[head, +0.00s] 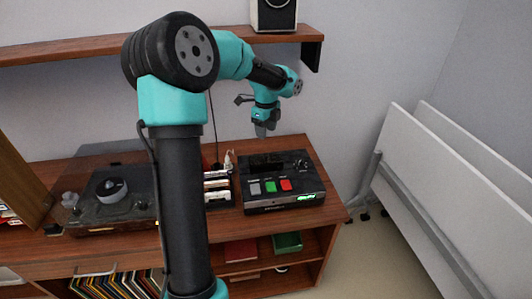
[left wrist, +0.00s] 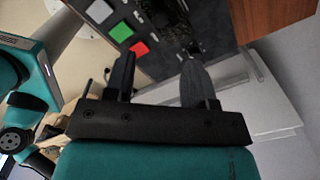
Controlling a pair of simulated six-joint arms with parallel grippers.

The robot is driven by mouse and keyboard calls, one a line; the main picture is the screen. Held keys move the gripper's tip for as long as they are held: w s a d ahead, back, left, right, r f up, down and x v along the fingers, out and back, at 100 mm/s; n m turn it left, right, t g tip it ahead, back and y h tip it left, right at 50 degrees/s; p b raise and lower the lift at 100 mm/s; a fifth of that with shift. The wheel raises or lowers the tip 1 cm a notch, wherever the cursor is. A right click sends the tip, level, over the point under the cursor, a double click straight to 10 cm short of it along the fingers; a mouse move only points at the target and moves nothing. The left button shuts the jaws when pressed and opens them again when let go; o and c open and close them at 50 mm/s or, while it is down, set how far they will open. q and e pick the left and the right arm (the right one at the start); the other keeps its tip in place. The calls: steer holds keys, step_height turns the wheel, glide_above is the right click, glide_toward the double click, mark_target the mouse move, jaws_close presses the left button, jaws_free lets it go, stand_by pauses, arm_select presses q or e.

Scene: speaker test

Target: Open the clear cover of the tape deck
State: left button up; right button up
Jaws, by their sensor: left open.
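The tape deck (head: 285,207) is a dark box on the right part of the wooden sideboard, with white, green and red buttons and a green light on its front. A dark area (head: 264,163) at its back left may be the clear cover; its edges are too small to make out. My left gripper (head: 262,131) hangs above the deck, apart from it. In the left wrist view my open, empty left gripper (left wrist: 159,58) points at the deck, whose green button (left wrist: 121,32) and red button (left wrist: 139,48) show beyond the fingers. My right gripper is out of view.
A turntable (head: 112,215) sits on the left of the sideboard (head: 329,205). Several cassettes (head: 217,187) stand just left of the deck. A shelf (head: 85,45) with a speaker (head: 274,14) is on the wall above. White panels (head: 450,170) lean at the right.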

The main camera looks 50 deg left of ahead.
mark_target(266, 154)
arm_select(q)
step_height(266, 154, down, 10)
steer(key=shift+f, duration=0.2)
stand_by(0.3)
jaws_close()
